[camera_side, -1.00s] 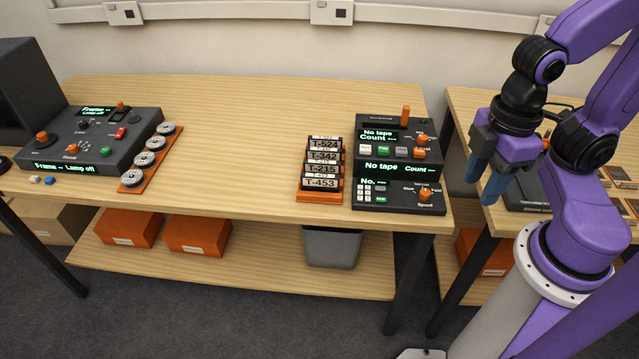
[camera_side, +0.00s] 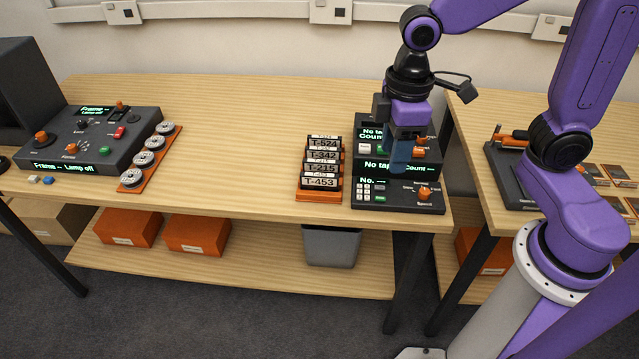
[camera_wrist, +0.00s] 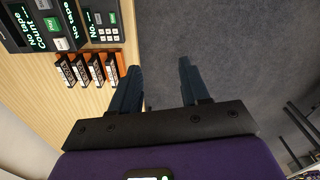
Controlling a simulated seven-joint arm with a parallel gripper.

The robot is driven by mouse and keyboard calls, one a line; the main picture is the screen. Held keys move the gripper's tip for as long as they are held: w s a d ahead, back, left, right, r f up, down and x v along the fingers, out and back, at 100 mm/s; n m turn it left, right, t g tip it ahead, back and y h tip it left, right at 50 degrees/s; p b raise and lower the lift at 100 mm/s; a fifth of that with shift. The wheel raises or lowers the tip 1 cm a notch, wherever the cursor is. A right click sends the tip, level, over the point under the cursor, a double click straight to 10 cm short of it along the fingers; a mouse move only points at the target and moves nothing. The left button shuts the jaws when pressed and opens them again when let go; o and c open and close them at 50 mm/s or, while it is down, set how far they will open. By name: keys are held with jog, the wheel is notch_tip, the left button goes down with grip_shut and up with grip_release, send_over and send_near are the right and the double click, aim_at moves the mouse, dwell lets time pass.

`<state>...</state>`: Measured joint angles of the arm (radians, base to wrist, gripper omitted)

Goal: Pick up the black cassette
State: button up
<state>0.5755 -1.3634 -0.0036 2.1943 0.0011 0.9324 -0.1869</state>
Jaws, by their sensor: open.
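Several black cassettes with white labels stand in a row in an orange rack (camera_side: 318,197) on the wooden table. The front cassette (camera_side: 320,183) reads T-453; those behind read T-215, T-342 and T-524. In the wrist view the cassettes (camera_wrist: 82,70) are at the upper left, left of my fingers. My gripper (camera_side: 402,155) is in front of the tape console, to the right of the rack and apart from it. In the wrist view my gripper (camera_wrist: 155,80) is open and empty, its blue fingers over the table edge and the floor.
The tape console (camera_side: 420,200) reads "No tape" and stands right of the rack. A lamp console (camera_side: 90,140) and an orange strip of round reels (camera_side: 150,160) are at the left. The table between is clear. A grey bin (camera_side: 332,247) sits below.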

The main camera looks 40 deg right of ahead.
jog(key=w+a+f+m, duration=0.1)
jog(key=w, duration=1)
jog(key=m, duration=0.1)
send_over(319, 175)
notch_tip(319, 175, down, 3)
notch_tip(319, 175, down, 17)
jog(key=shift+d+f, duration=0.1)
jog(key=shift+f, duration=0.05)
jog(key=shift+c, duration=0.4)
grip_shut()
